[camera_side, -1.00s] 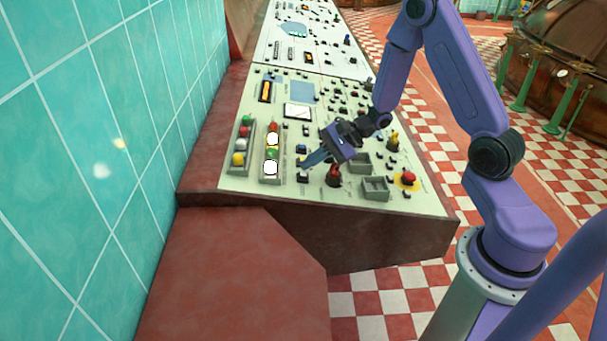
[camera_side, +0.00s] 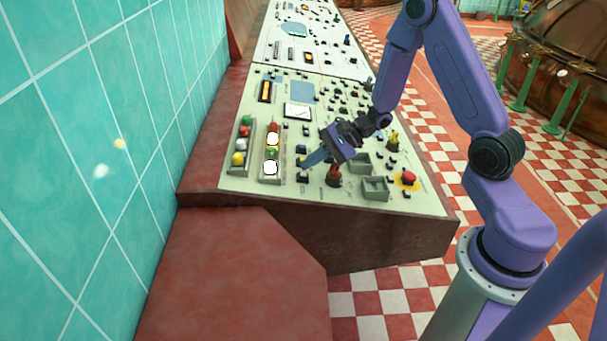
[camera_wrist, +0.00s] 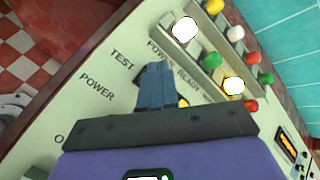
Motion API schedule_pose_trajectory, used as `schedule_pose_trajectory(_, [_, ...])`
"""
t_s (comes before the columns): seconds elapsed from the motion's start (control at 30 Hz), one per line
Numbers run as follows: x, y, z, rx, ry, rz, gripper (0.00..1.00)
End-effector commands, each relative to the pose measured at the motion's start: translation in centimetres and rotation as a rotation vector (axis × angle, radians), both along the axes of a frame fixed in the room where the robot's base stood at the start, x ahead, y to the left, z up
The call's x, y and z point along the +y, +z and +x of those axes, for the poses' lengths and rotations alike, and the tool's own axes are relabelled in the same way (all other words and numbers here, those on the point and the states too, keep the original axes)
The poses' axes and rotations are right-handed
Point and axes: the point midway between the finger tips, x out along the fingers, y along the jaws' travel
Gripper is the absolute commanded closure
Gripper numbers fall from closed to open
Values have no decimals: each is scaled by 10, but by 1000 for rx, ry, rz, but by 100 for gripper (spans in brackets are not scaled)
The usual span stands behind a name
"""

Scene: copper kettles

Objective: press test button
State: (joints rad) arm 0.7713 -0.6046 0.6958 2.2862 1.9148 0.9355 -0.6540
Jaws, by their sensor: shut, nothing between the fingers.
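My gripper (camera_side: 309,163) is shut and empty, with its blue fingers angled down to the sloped panel among small dark buttons left of the red-and-black lever. In the wrist view, the fingertips (camera_wrist: 157,68) are just right of the printed word TEST (camera_wrist: 122,59). A dark button edge (camera_wrist: 140,76) shows beside the fingers, and the rest of it is hidden behind them. I cannot tell whether the fingertips touch it or whether it is pressed.
Two strips of coloured lamps (camera_side: 271,154) stand left of my gripper; some glow white or yellow. A red-and-black lever (camera_side: 334,173), open grey boxes (camera_side: 374,188) and a red button on yellow (camera_side: 408,178) lie to the right. A tiled wall (camera_side: 95,130) bounds the left.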

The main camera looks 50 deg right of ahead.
Motion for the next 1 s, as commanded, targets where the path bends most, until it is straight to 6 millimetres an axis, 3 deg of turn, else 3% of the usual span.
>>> schedule_pose_trajectory(1.0, [2, -12, 1, 2, 1, -2, 100])
